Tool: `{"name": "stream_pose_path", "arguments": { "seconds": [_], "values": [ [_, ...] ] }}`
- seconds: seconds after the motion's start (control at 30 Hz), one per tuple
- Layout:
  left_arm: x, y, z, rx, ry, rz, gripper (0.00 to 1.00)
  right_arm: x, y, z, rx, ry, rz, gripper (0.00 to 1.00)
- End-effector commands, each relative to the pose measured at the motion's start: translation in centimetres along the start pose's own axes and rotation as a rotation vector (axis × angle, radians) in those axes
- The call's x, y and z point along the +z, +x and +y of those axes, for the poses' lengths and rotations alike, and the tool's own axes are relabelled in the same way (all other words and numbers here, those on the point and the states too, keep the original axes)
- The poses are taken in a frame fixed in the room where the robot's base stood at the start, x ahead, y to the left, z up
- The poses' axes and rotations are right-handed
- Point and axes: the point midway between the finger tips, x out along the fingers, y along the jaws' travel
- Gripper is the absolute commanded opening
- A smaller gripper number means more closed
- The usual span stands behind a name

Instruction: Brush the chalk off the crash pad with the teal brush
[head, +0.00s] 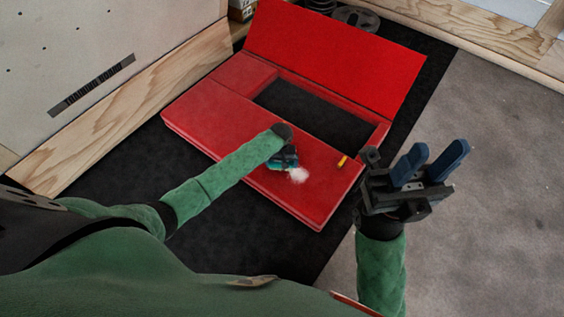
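The red crash pad (215,115) lies on a dark mat, with a raised red flap at its back and a dark rectangular opening. A white patch of chalk (299,175) is on the pad's front part. My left gripper (284,160) is low over the pad, just left of the chalk. The teal brush (283,164) is at its fingers and appears held there; the wrist partly hides both. My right gripper (430,162) is raised to the right of the pad, its two blue fingers apart and empty.
A small yellow item (342,161) lies on the pad near its right end. A wood-framed board (85,125) stands at left. Dark round weights (356,17) sit behind the flap. Grey floor (490,200) at right is clear.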

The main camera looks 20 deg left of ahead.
Motion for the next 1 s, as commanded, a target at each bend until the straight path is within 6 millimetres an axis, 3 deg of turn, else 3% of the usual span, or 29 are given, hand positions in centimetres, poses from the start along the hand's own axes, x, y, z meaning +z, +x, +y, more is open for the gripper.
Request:
{"name": "stream_pose_path", "arguments": {
  "seconds": [1.0],
  "values": [
    [0.1, 1.3, 0.1, 0.000, 0.000, 0.000, 0.70, 0.1, 0.2, -0.1, 0.002, -0.001, 0.002, 0.36]
  ]
}}
